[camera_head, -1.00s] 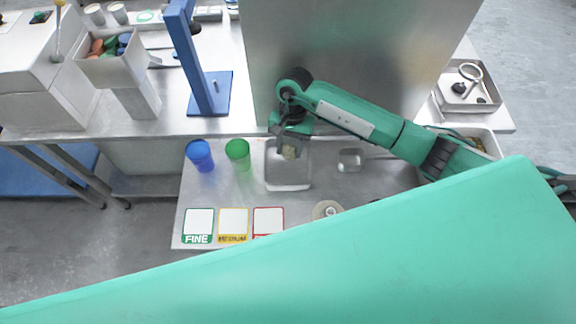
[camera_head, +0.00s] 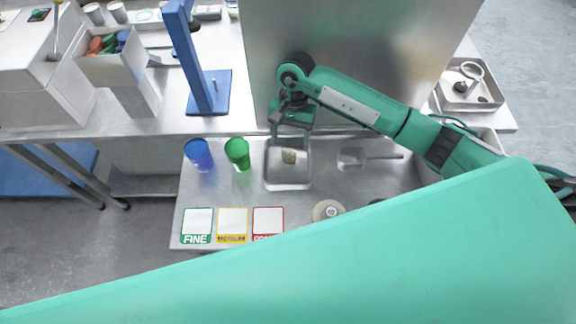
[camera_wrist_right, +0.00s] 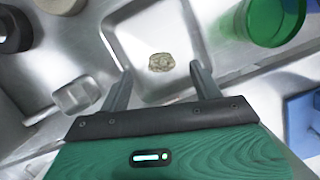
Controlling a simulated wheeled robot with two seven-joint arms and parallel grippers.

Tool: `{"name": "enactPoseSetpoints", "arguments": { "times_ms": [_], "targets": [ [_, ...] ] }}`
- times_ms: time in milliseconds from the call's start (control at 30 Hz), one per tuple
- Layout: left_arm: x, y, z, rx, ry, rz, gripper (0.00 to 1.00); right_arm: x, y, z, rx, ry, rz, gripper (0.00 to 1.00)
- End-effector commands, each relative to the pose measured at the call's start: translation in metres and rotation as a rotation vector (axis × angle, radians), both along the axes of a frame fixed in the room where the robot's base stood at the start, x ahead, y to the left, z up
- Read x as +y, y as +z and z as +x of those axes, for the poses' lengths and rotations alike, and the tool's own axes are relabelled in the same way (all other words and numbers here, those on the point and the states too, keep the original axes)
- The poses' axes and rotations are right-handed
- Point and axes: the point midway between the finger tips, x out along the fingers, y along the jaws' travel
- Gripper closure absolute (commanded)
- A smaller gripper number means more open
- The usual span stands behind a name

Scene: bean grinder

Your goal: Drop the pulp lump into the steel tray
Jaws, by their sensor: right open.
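The pulp lump (camera_head: 289,156), small and tan-grey, lies on the floor of the square steel tray (camera_head: 288,183). In the right wrist view the lump (camera_wrist_right: 161,62) sits inside the tray (camera_wrist_right: 122,35), beyond my fingertips and apart from them. My right gripper (camera_head: 290,138) is open and empty above the tray's back part. In the right wrist view its two fingers (camera_wrist_right: 162,80) are spread wide with nothing between them. My left gripper is not in view.
A green cup (camera_head: 238,154) and a blue cup (camera_head: 198,155) stand left of the tray. A steel scoop (camera_head: 352,157) lies to its right. Label cards (camera_head: 232,222) and a round disc (camera_head: 327,211) are in front. A large steel panel (camera_head: 350,50) rises behind.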

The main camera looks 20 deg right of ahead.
Motion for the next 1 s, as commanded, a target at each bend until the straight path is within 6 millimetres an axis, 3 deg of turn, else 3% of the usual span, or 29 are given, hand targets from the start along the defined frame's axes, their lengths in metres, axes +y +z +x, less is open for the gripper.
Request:
{"name": "enactPoseSetpoints", "arguments": {
  "times_ms": [333,1000],
  "targets": [
    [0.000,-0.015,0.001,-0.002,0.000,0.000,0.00,-0.006,0.038,0.010,-0.001,0.000,-0.001,0.35],
    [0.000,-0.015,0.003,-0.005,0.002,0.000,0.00,-0.006,0.041,0.009,0.002,0.001,-0.001,0.35]
  ]
}}
